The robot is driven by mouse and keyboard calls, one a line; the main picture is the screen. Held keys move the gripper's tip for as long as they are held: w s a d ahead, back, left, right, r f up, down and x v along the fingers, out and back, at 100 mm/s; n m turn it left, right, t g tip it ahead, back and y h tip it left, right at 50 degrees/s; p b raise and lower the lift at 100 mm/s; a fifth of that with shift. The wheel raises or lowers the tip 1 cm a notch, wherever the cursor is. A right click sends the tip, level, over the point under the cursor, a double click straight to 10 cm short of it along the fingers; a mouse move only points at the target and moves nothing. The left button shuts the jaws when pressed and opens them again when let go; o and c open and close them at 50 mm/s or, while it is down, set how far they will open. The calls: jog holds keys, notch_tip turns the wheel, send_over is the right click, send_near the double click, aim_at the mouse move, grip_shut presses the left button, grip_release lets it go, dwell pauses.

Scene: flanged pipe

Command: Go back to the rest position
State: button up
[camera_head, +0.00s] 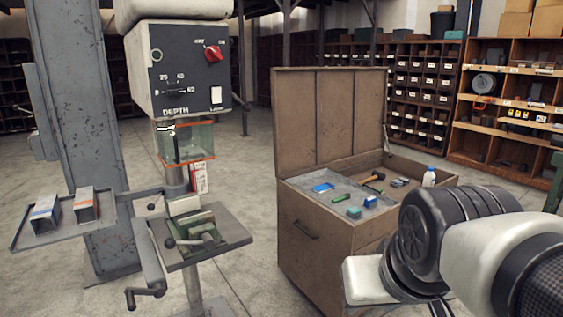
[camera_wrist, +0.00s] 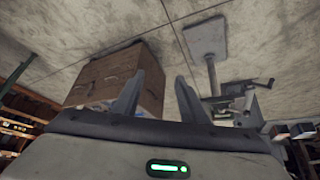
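My gripper (camera_wrist: 159,76) shows in the wrist view with its two fingers apart and nothing between them. Its fingers point toward the floor and the wooden chest, clear of both. The chest (camera_wrist: 97,82) appears tilted behind the left finger. In the head view my arm reaches in from the right, in front of the chest's right side, and my fingers cannot be made out there. No flanged pipe can be made out in either view.
The wooden chest (camera_head: 312,232) stands open, with small tools on top. The drill press (camera_head: 180,75) stands left, with a vise (camera_head: 196,230) on its table and metal channels on a side tray (camera_head: 40,238). Shelves (camera_head: 505,125) line the back. Floor shows between press and chest.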

jog(key=s+r+p, duration=0.3)
jog(key=r+p, duration=1.2)
jog(key=p, duration=0.1)
jog(key=shift+s+d+g, duration=0.15)
jog(key=shift+g, duration=0.15)
jog(key=shift+c, duration=0.3)
